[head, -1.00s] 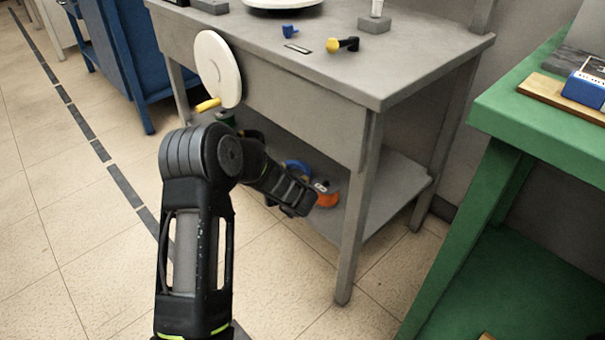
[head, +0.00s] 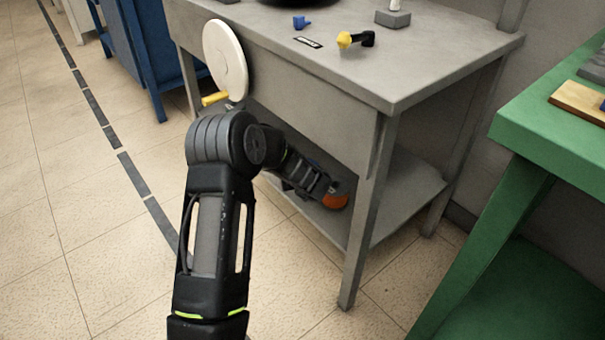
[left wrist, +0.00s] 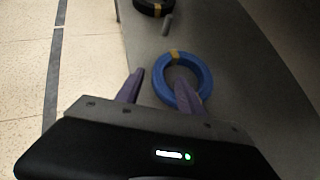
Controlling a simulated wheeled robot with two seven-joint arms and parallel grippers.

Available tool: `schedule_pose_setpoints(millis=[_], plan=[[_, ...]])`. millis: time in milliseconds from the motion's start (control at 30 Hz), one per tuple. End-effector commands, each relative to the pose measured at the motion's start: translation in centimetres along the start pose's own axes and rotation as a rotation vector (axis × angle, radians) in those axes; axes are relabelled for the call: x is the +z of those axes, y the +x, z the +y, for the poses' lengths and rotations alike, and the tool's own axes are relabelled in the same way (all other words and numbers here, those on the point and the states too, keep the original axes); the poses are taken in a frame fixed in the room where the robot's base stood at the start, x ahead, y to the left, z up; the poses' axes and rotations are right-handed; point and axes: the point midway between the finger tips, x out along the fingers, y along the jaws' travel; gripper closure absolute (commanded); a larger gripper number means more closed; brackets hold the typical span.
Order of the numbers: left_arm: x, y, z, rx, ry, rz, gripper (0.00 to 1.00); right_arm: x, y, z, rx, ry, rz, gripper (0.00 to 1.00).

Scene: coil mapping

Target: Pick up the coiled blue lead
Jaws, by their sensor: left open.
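The coiled blue lead (left wrist: 203,75) lies flat on the grey lower shelf in the left wrist view, a ring with a yellow band at its far side. My left gripper (left wrist: 161,88) is open, its two purple fingers pointing at the coil. The right finger overlaps the ring's near part in the picture; the left finger is outside it, to its left. I cannot tell whether either touches. In the head view my left arm reaches under the grey table and hides the gripper; only a sliver of blue shows there. My right gripper is not in view.
An orange spool (head: 336,196) sits beside my forearm on the shelf. A black coil (left wrist: 152,7) and a small grey cylinder (left wrist: 167,25) lie beyond the blue coil. The grey tabletop (head: 440,45) overhangs the shelf, with a table leg (head: 362,230) at the front.

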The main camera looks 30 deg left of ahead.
Motion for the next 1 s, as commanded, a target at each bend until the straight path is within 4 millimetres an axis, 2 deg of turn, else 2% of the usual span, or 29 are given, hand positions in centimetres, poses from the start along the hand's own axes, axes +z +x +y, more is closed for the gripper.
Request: schedule_pose_setpoints(millis=[267,500,667,1000], plan=[[-0.1,0.2,0.0,0.0,0.0,0.0,0.55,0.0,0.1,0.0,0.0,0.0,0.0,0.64],[-0.5,3.3,0.2,0.001,-0.001,0.0,0.55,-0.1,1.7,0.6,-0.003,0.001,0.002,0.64],[-0.3,5.0,0.2,0.0,0.0,0.0,0.55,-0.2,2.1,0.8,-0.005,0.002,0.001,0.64],[-0.1,5.1,0.2,-0.001,0.0,0.0,0.55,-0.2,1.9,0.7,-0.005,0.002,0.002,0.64]])
